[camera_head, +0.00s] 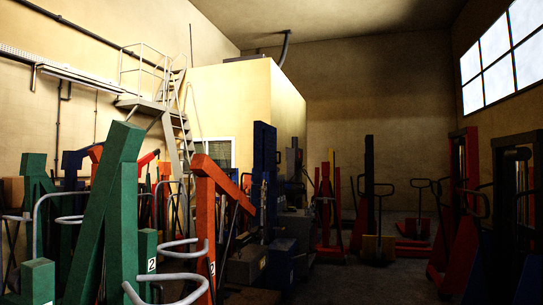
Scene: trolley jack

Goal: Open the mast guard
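Neither of my grippers shows in the head view. I cannot pick out a mast guard for certain. A stacker with a tall dark mast frame (516,185) stands at the right edge, with a blue base partly in shadow. A red stacker mast (462,190) stands just left of it. A dark blue mast (264,165) rises near the middle, and another dark mast (369,190) stands further back. Shadow hides whether any guard on these masts is open or shut.
A large green jack (108,215) and an orange-red one (206,215) with grey curved handles (168,285) crowd the front left. A metal stair (178,125) climbs to a platform behind. Dark floor (365,285) lies clear at the lower middle right.

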